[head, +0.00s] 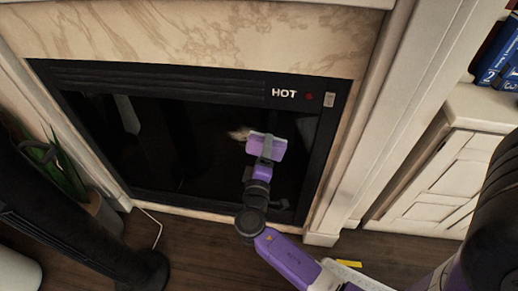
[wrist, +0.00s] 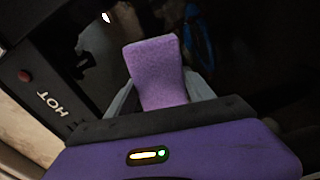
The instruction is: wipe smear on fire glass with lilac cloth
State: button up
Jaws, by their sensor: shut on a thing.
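The fire glass (head: 170,150) is the dark pane of the fireplace in the head view. A pale smear (head: 239,134) shows on it, just left of the lilac cloth (head: 267,147). My gripper (head: 266,157) is shut on the cloth, at or close to the glass; I cannot tell whether the cloth touches it. In the wrist view the lilac cloth (wrist: 157,72) stands out beyond the grey fingers (wrist: 165,100). A small bright patch (wrist: 106,17) shows on the dark glass at the upper left there.
A black frame with a HOT label (head: 284,93) surrounds the glass, inside a marble surround (head: 190,35). A potted plant (head: 60,170) stands at the left. A white cabinet (head: 455,165) stands at the right.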

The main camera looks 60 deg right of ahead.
aim_at(252, 150)
jog(key=shift+s, duration=0.1)
